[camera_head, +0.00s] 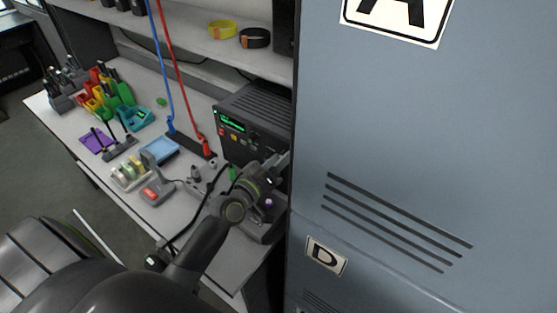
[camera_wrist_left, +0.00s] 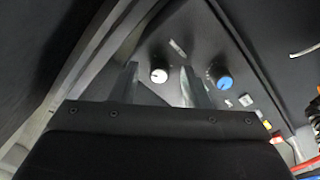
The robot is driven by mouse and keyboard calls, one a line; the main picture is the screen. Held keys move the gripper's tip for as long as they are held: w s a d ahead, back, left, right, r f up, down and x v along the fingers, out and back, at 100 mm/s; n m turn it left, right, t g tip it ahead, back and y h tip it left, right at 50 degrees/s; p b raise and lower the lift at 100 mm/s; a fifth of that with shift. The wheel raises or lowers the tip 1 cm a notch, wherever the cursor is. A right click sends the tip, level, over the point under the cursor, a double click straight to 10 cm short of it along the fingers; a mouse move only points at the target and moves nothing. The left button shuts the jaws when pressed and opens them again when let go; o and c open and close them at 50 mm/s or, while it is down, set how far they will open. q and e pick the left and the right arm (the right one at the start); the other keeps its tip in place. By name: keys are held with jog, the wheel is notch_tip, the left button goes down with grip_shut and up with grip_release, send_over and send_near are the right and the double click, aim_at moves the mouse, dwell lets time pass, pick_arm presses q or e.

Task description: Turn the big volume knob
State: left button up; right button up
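A black radio unit (camera_head: 255,112) with a green display stands on the bench beside the blue-grey cabinet. In the left wrist view its dark front panel shows a knob with a white face (camera_wrist_left: 159,75) and a larger-looking knob with a blue face (camera_wrist_left: 225,82). I cannot read any label naming the volume knob. My left gripper (camera_wrist_left: 158,67) is open and faces the panel. The white-faced knob appears between its fingers, and the blue-faced knob is right of the right finger. Contact is not clear. In the head view my left gripper (camera_head: 283,160) is at the radio's lower right, hiding that part. My right gripper is out of view.
The cabinet (camera_head: 430,160) rises close on the right of my left gripper. A grey device (camera_head: 265,228) lies below my left wrist. A shelf (camera_head: 200,38) is above.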

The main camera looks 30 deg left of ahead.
pick_arm(q)
jog(key=s+a+b, duration=0.2)
jog(key=s+b, duration=0.2)
jog(key=s, duration=1.3)
jog(key=shift+a+f, duration=0.2)
jog(key=shift+a, duration=0.15)
jog(key=shift+s, duration=0.1)
